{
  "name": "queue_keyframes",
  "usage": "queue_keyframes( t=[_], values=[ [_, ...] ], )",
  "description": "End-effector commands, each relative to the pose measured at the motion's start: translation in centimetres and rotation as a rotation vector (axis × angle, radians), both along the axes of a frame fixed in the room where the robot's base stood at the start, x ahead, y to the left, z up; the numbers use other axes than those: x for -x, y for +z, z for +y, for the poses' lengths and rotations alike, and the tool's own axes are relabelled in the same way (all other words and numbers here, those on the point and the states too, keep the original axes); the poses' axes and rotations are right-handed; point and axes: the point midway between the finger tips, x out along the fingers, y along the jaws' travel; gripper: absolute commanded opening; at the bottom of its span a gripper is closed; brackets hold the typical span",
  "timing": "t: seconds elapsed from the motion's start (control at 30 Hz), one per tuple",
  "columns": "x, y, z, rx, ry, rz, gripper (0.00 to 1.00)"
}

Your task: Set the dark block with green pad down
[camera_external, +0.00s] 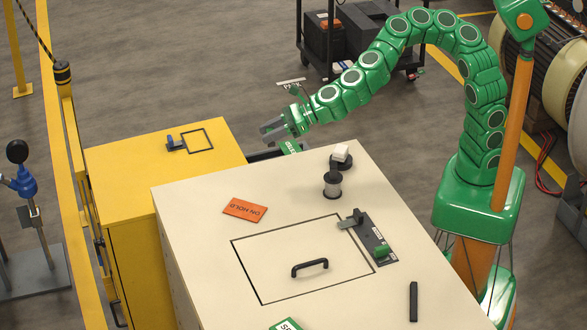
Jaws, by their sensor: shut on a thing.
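My gripper (273,131) is at the end of the green arm, above the far edge of the cream cabinet, near the yellow cabinet. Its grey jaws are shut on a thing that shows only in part. A green pad with pale lettering (291,147) shows just below the jaws, and it looks like the pad of the dark block. The dark body is hard to make out from here.
The cream cabinet top (205,205) bears an orange tag (245,209), a black handle (310,267), a dark latch plate (372,240), a dark bar (413,301) and a black cylinder (332,185).

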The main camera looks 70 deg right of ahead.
Motion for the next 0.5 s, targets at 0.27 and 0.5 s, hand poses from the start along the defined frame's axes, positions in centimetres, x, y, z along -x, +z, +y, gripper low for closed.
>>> queue_keyframes(
  t=[0.27,0.5],
  values=[
    [1.4,-1.0,-1.5,-0.005,0.147,0.003,0.07],
    [3.2,-1.6,-2.8,-0.001,0.289,0.0,0.07]
  ],
)
